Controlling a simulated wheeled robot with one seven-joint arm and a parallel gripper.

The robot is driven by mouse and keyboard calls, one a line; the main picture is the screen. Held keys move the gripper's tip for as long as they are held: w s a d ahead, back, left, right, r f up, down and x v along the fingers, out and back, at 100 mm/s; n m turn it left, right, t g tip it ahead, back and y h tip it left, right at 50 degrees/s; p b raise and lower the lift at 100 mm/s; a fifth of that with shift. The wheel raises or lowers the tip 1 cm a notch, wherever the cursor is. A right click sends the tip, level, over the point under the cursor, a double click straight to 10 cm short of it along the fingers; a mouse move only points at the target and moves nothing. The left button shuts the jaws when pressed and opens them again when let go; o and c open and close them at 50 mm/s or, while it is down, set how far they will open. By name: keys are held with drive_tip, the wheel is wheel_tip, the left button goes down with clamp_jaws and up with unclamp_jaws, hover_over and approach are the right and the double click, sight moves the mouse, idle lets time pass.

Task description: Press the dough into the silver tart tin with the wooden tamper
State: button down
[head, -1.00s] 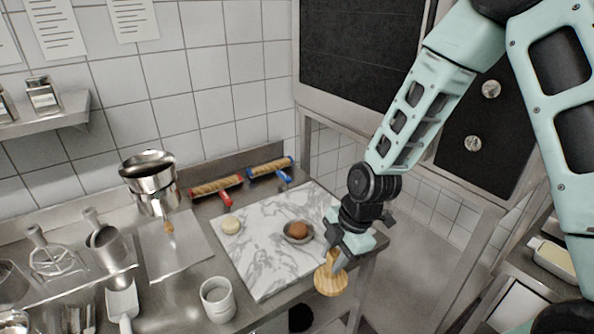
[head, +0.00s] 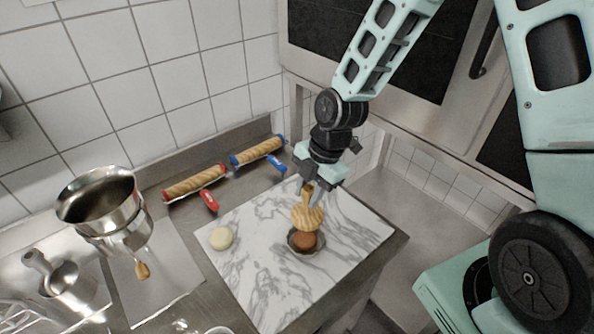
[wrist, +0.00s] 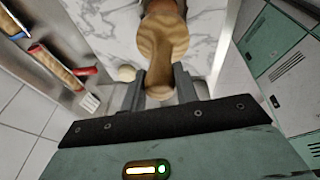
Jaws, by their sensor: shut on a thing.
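My gripper (head: 308,187) is shut on the handle of the wooden tamper (head: 308,216), which points downward with its wide end low. In the head view the tamper is over the tart tin (head: 292,246), a small round metal tin on the marble board. A brown ball of dough (head: 304,241) sits in the tin, partly hidden by the tamper. I cannot tell whether the tamper touches the dough. In the wrist view the tamper (wrist: 163,52) stands between the fingers (wrist: 160,90) and hides most of the tin.
A pale ball (head: 221,238) lies on the left of the marble board (head: 250,275). Metal pots (head: 103,210) stand at the left. The board's right side is clear.

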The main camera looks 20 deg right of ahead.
sight(307, 211)
drive_tip(key=shift+w+f, duration=0.1)
drive_tip(key=shift+w, duration=0.2)
wheel_tip(307, 211, down, 6)
drive_tip(key=b, duration=0.5)
drive_tip(key=shift+r, duration=0.25)
drive_tip(key=shift+f+b, duration=0.5)
drive_tip(key=shift+f, duration=0.3)
drive_tip(key=shift+f+b, duration=0.95)
drive_tip(key=shift+f, duration=0.8)
idle(1.5)
idle(0.4)
wheel_tip(307, 211, up, 9)
drive_tip(key=p, duration=0.8)
drive_tip(key=shift+r, duration=0.1)
idle(0.6)
